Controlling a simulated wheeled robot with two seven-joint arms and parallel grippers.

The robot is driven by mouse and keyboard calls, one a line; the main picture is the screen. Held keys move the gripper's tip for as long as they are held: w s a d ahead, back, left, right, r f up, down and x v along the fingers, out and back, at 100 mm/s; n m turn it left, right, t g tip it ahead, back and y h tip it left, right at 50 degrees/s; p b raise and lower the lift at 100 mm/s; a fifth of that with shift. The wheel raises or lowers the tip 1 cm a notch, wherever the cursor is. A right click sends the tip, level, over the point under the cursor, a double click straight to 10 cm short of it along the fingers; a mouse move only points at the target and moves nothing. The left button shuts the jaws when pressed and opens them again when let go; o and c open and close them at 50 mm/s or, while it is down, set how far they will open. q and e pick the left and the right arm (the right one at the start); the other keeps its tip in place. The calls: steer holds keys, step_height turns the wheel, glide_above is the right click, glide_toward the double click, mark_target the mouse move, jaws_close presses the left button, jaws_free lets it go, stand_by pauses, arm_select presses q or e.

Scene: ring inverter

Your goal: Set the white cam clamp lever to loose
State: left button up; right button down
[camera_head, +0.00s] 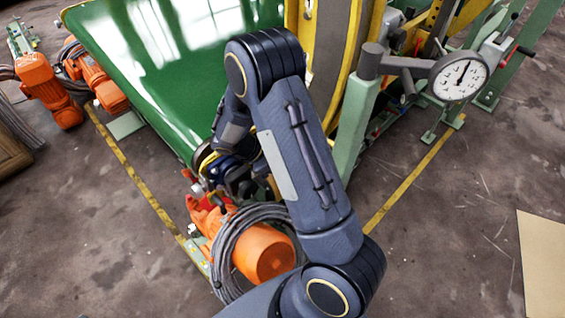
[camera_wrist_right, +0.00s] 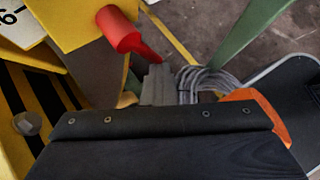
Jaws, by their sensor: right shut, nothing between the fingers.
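I cannot make out the white cam clamp lever for certain in either view. My right arm crosses the middle of the head view and hides much of the machine's near corner. My right gripper (camera_wrist_right: 160,80) shows in the right wrist view with its grey fingers together and nothing between them. A red cylindrical handle (camera_wrist_right: 119,28) on a yellow part is just up and left of the fingertips. A white plate with black markings (camera_wrist_right: 20,22) is at the top left corner of that view. My left gripper is not in view.
A green sheet-covered machine bed (camera_head: 170,60) lies behind my arm. An orange motor (camera_head: 262,252) with coiled grey cable (camera_head: 232,240) stands below it. A dial gauge (camera_head: 459,76) on a green post is at the right. Open floor lies at the lower right.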

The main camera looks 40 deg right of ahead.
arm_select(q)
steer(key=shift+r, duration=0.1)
arm_select(e)
steer(key=shift+d+r, duration=0.1)
steer(key=shift+d, duration=0.05)
arm_select(q)
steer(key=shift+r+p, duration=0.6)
steer(key=shift+p, duration=0.1)
arm_select(e)
steer(key=shift+r, duration=0.75)
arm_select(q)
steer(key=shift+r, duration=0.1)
arm_select(e)
steer(key=shift+r, duration=0.1)
